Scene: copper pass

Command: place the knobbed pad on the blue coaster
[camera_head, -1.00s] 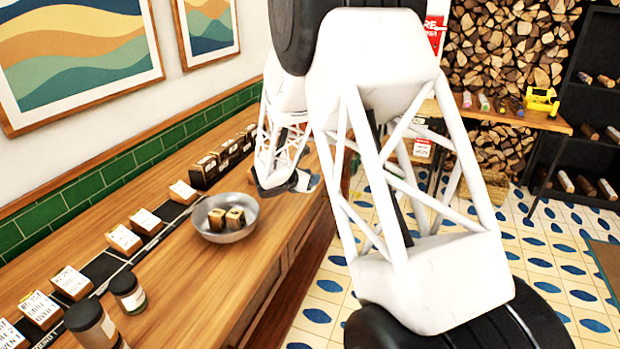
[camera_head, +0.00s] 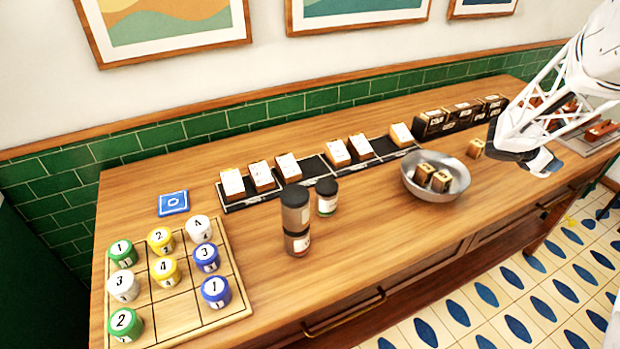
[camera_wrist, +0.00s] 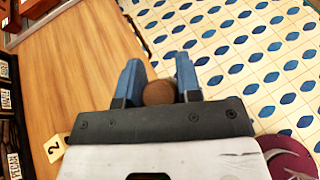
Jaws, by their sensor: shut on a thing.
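The blue coaster (camera_head: 173,202) is a flat blue square with a white ring mark. It lies bare on the wooden counter, at the left in the head view. My gripper (camera_wrist: 158,72) is shut on a round brown knob (camera_wrist: 158,93) between its two blue fingers in the wrist view. I take this to be the knobbed pad; its lower part is hidden. In the head view my gripper (camera_head: 540,162) is at the far right, right of the metal bowl and well away from the coaster. The pad cannot be made out there.
A board with several numbered pots (camera_head: 190,305) lies in front of the coaster. Dark jars (camera_head: 295,215), a block rack (camera_head: 320,180) and a metal bowl (camera_head: 437,190) with blocks stand between coaster and gripper. A loose block (camera_head: 476,148) is near the gripper.

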